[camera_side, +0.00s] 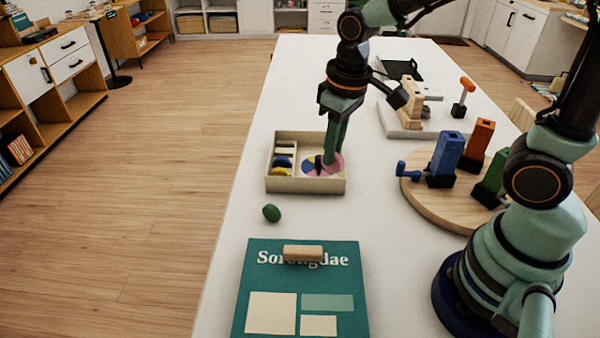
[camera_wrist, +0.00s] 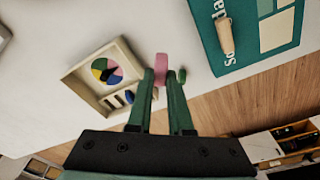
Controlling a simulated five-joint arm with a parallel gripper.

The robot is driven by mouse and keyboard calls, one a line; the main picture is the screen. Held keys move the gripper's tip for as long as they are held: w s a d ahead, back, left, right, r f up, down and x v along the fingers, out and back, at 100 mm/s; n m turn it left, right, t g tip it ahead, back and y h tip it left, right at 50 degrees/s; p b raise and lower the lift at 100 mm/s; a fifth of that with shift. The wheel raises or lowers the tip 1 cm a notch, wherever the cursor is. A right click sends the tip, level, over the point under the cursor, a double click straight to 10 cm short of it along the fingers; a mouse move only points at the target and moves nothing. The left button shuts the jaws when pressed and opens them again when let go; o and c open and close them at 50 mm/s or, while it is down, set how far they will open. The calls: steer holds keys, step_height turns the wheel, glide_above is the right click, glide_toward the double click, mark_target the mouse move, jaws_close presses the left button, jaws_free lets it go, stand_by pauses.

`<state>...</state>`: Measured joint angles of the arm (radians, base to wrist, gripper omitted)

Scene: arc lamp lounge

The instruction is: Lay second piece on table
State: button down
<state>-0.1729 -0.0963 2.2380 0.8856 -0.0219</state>
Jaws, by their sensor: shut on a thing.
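My gripper (camera_wrist: 162,80) is shut on a pink piece (camera_wrist: 161,66), which shows between the fingertips in the wrist view. In the side view my gripper (camera_side: 330,160) is over the right part of a cream wooden box (camera_side: 307,186), and the pink piece (camera_side: 335,163) shows at its tips. The box also shows in the wrist view (camera_wrist: 84,96), left of the fingers, with a multicoloured round disc (camera_wrist: 106,71) in it. Blue (camera_side: 283,161) and yellow (camera_side: 281,171) pieces lie in the left compartment. A green piece (camera_side: 271,213) lies on the white table (camera_side: 235,215) in front of the box.
A teal board (camera_side: 257,276) with a wooden block (camera_side: 303,253) lies at the front. A round wooden board (camera_side: 420,200) with coloured blocks stands right of the box, and a pale tray (camera_side: 395,127) with parts stands behind it. Table left of the green piece is bare.

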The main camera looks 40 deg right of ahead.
step_height(320, 180, down, 14)
steer(key=shift+f, duration=0.1)
stand_by(0.5)
steer(key=c, duration=0.8)
jaws_free()
steer(key=shift+f, duration=0.1)
steer(key=shift+c, duration=0.2)
steer(key=r, duration=0.8)
steer(key=s+r, duration=0.1)
steer(key=r, duration=0.3)
steer(key=shift+s+d, duration=0.1)
steer(key=shift+d, duration=0.05)
steer(key=s+d+r+m+t, duration=0.2)
steer(key=s+d+r+t, duration=0.1)
steer(key=r, duration=0.7)
steer(key=shift+d+r+t, duration=0.35)
steer(key=shift+d+t, duration=0.25)
steer(key=shift+d, duration=0.6)
